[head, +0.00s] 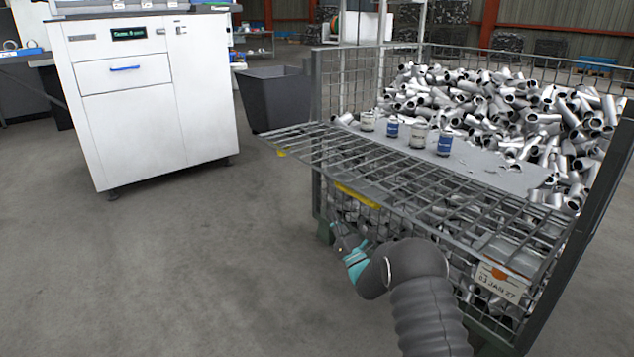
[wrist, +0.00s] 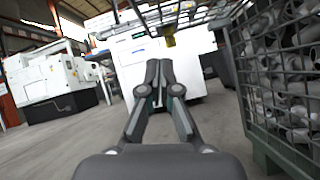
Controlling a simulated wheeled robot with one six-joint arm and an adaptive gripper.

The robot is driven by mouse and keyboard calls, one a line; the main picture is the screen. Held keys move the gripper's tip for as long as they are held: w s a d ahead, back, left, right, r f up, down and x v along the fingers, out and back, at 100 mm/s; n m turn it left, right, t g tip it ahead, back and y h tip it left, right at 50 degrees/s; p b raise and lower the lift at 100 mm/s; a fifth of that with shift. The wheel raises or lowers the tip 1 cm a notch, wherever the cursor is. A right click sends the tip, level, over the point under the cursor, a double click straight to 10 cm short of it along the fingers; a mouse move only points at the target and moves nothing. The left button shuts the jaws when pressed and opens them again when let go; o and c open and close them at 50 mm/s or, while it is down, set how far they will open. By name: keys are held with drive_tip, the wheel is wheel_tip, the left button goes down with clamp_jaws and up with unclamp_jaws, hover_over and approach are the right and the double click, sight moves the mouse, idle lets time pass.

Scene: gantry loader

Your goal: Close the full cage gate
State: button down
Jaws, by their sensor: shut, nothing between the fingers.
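The wire-mesh cage (head: 316,88) stands at the right, full of shiny metal pipe pieces (head: 470,95). Its front gate (head: 330,152) is folded down and sticks out roughly level from the front, with a yellow strip (head: 357,197) below it. My gripper (head: 338,232) is shut and empty, low in front of the cage and below the gate. In the wrist view my gripper (wrist: 160,68) points at the white cabinet, with the gate's mesh (wrist: 185,14) overhead and the cage wall (wrist: 240,90) to the right. I see no clear contact with the gate.
Several cans (head: 418,136) stand on a grey sheet (head: 500,172) inside the cage opening. A white cabinet (head: 150,125) and a dark bin (head: 275,98) stand behind on the left. A dated tag (head: 497,282) hangs at the cage's near side. The floor at left is clear.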

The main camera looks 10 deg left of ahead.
drive_tip(key=s+n+y, duration=0.2)
drive_tip(key=n+y, duration=0.1)
drive_tip(key=n, duration=0.1)
approach(311, 166)
drive_tip(key=shift+n+g, duration=0.3)
drive_tip(key=shift+g, duration=0.1)
drive_tip(key=w+a, duration=0.1)
drive_tip(key=w+a+r, duration=0.2)
drive_tip(key=shift+w+a+r, duration=0.2)
drive_tip(key=shift+w+r, duration=0.05)
drive_tip(key=shift+w, duration=0.15)
drive_tip(key=shift+r, duration=0.6)
drive_tip(key=shift+r, duration=0.1)
